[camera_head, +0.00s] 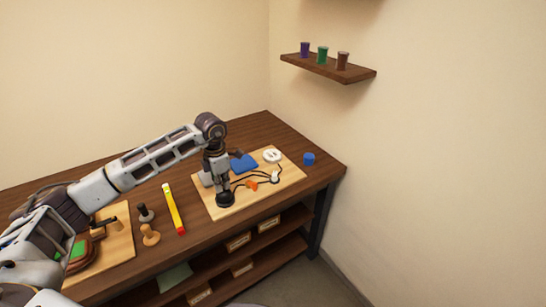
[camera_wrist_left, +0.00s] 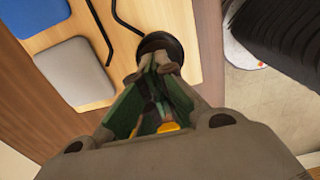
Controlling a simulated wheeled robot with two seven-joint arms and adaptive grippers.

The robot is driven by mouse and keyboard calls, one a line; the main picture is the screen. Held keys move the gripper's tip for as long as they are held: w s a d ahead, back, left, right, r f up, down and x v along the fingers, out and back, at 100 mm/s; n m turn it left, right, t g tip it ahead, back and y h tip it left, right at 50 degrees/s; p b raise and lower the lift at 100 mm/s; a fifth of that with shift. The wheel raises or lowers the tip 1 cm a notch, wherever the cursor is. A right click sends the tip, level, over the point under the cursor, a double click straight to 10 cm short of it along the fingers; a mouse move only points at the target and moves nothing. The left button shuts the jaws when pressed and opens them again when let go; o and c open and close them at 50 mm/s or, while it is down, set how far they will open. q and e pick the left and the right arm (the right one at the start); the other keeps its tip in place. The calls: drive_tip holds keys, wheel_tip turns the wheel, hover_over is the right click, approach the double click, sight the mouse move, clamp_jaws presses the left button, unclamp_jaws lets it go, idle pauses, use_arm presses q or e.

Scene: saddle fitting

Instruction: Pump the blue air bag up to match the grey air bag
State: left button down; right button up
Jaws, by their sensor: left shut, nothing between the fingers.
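The blue air bag (camera_head: 243,163) lies flat on the light wooden board (camera_head: 236,206); part of it shows in the left wrist view (camera_wrist_left: 28,14). The grey air bag (camera_wrist_left: 75,72) is beside it, mostly hidden behind my arm in the head view (camera_head: 205,179). A round black bulb (camera_head: 225,201) sits at the board's front edge. My left gripper (camera_head: 224,189) points down on top of the bulb, its fingertips shut and empty, seeming to touch it. The bulb's top is largely hidden by the fingers in the left wrist view (camera_wrist_left: 160,42). My right gripper is out of view.
Black hoses, an orange piece (camera_head: 252,185), a small white piece (camera_head: 275,177) and a white round part (camera_head: 272,156) are on the board. A blue cylinder (camera_head: 308,159) stands to its right. A yellow level-like bar (camera_head: 173,209) and wooden-handled tools (camera_head: 150,235) lie left.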

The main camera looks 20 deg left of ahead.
use_arm(q)
drive_tip(key=shift+f, duration=0.35)
drive_tip(key=shift+f+b, duration=0.2)
drive_tip(key=shift+b, duration=0.15)
drive_tip(key=shift+f, duration=0.45)
drive_tip(key=shift+f+b, duration=0.25)
drive_tip(key=shift+b, duration=0.2)
drive_tip(key=shift+r, duration=0.1)
drive_tip(key=shift+r+p, duration=0.45)
drive_tip(key=shift+r, duration=0.2)
drive_tip(key=shift+r+p, duration=0.3)
drive_tip(key=shift+r, duration=0.25)
drive_tip(key=shift+r+p, duration=0.35)
drive_tip(key=shift+r, duration=0.35)
